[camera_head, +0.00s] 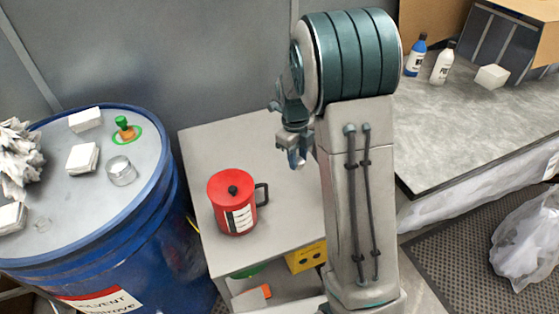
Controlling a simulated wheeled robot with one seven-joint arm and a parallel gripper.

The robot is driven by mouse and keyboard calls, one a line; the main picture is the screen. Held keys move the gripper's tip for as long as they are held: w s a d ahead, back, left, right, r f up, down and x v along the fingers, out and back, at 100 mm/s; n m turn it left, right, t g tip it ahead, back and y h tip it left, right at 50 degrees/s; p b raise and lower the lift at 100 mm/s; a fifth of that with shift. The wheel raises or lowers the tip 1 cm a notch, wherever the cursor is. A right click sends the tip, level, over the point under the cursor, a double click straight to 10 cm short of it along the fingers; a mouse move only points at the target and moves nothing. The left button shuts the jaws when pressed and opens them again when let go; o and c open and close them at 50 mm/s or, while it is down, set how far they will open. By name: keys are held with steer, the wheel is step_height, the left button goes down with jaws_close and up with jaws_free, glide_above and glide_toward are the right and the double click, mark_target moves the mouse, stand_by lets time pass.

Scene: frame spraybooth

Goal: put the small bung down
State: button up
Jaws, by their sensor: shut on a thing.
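My gripper (296,157) hangs above the back right part of a small grey side table (225,146), left of my arm. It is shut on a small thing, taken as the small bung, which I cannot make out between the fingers. A red lidded can (232,203) with a black knob and black handle stands on the table, left of and below my gripper in the picture. A blue drum (175,211) stands at the left. On its grey top, a small green-topped brown piece (125,129) stands upright in a green ring.
White blocks (82,158), a clear glass jar (121,171) and a crumpled white heap (17,160) crowd the drum top. A grey bench (465,125) at the right bears two bottles and a white block. The side table is bare behind the can.

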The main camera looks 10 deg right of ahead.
steer(key=w+f, duration=0.1)
steer(key=w, duration=0.1)
steer(key=w+a+f+p, duration=0.1)
steer(key=w+f, duration=0.1)
steer(key=w, duration=0.1)
steer(key=w+f, duration=0.1)
steer(key=w, duration=0.1)
steer(key=shift+w+a+f, duration=0.25)
steer(key=shift+w+f, duration=0.05)
steer(key=shift+f, duration=0.05)
steer(key=shift+f+p, duration=0.5)
steer(key=shift+f, duration=1.65)
steer(key=o, duration=0.9)
